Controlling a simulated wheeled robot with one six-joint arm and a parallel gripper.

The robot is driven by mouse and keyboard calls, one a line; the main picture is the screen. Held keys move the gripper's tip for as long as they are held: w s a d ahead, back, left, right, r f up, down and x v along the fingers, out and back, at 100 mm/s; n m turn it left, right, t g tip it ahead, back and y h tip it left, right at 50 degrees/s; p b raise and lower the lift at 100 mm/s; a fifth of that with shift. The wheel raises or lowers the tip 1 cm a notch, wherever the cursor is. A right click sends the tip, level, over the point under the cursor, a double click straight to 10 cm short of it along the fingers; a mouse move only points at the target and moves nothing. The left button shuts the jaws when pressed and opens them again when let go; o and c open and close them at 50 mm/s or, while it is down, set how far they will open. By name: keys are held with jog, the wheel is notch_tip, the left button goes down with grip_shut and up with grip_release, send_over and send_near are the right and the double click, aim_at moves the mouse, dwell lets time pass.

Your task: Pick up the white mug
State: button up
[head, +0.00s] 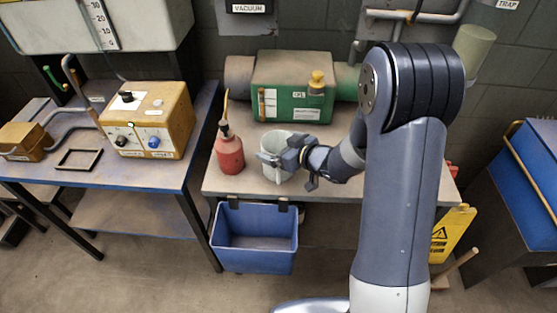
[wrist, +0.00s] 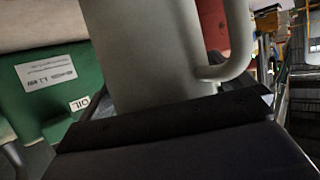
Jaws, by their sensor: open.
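The white mug (head: 274,174) stands on the workbench between the red oil bottle and my arm. It fills the middle of the wrist view (wrist: 145,50), with its handle at the right. My gripper (head: 272,158) reaches in from the right at the mug, partly covering it in the head view. In the wrist view the fingers (wrist: 172,100) are spread, one on each side of the mug's lower part in the picture. Whether they touch it I cannot tell.
A red oil bottle (head: 229,152) with a spout stands just left of the mug. A blue bin (head: 254,240) hangs at the bench (head: 225,186) front. A yellow control box (head: 150,120) sits on the left table.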

jog(key=c, duration=1.1)
